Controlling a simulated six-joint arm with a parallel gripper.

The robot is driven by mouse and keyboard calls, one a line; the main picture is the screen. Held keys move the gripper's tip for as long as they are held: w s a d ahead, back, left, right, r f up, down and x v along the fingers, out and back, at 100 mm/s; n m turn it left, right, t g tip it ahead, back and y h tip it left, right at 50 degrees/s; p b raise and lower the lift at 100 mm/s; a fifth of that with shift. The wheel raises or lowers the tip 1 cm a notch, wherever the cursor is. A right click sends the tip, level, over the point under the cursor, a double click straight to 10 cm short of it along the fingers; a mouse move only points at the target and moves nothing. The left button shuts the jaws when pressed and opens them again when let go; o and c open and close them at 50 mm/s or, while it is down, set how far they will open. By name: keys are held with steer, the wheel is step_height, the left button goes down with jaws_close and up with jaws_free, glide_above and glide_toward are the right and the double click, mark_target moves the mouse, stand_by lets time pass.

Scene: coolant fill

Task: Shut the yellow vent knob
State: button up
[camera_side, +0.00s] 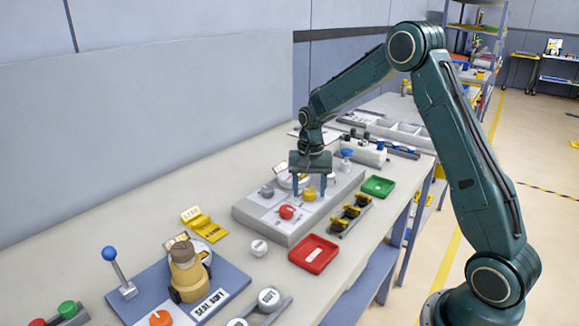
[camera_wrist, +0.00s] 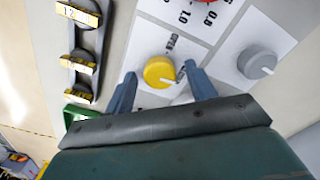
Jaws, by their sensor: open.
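The yellow vent knob (camera_wrist: 157,68) is round and sits on a white label on the panel. A white pointer line on it points to the lower right in the wrist view, towards one of two small dark labels beside it. It also shows in the side view (camera_side: 309,195), below my gripper (camera_side: 309,193). In the wrist view my gripper (camera_wrist: 160,71) is open, with one blue-grey finger on each side of the knob and visible gaps between. The fingers point down at the panel. I cannot tell whether the fingertips are down to knob height.
A grey knob (camera_wrist: 257,62) and a red knob (camera_side: 286,212) are on the same grey panel block (camera_side: 287,238). Yellow-and-black parts (camera_side: 350,214), a green tray (camera_side: 378,187) and a red tray (camera_side: 314,254) are near its right side.

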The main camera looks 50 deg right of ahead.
mark_target(310, 193)
steer(key=shift+r, duration=0.1)
step_height(310, 193, up, 14)
stand_by(0.7)
steer(key=s+a+r+n+t, duration=0.25)
steer(key=s+a+r, duration=0.2)
steer(key=s, duration=0.25)
steer(key=s+a+r+n+t, duration=0.1)
steer(key=s+a+r+n, duration=0.2)
steer(key=s+a, duration=0.3)
steer(key=s+a+f+n+t, duration=0.1)
steer(key=s+a+n, duration=0.1)
steer(key=s, duration=0.5)
steer(key=s+a+f+n+t, duration=0.1)
steer(key=s+a+f+n, duration=0.1)
steer(key=s, duration=0.5)
steer(key=shift+s+f+n, duration=0.3)
steer(key=shift+s+n, duration=0.05)
steer(key=shift+n, duration=0.2)
